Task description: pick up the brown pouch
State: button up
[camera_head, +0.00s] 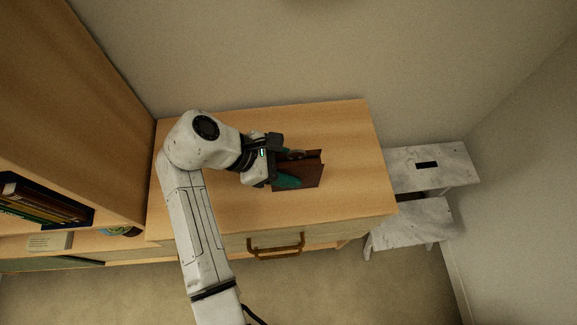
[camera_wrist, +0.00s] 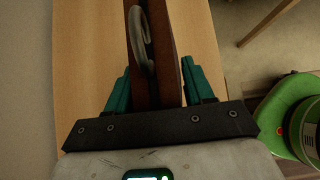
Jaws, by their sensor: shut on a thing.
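The brown pouch (camera_head: 311,172) is at the top of the wooden dresser, near its middle, in the head view. In the wrist view the pouch (camera_wrist: 170,60) stands edge-on between the fingers, with a grey curved clip or ring on its left side. My gripper (camera_head: 287,168) reaches in from the left with its teal fingers at the pouch. In the wrist view my gripper (camera_wrist: 157,88) has one teal finger on each side of the pouch, shut on it. I cannot tell whether the pouch touches the dresser top.
The wooden dresser (camera_head: 350,120) has a bare top around the pouch and a drawer handle (camera_head: 276,247) in front. A white step stool (camera_head: 432,165) stands at its right. A shelf with books (camera_head: 45,203) is at the left. The wall is close behind.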

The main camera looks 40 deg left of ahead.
notch_tip(320, 180, up, 2)
jog(key=shift+w+r, duration=0.1)
jog(key=shift+r, duration=0.05)
jog(key=s+d+r+p, duration=0.3)
jog(key=s+r+p, duration=0.2)
jog(key=s+r, duration=0.5)
jog(key=s, duration=0.3)
jog(key=shift+s+d, duration=0.2)
jog(key=shift+s, duration=0.15)
dwell(0.8)
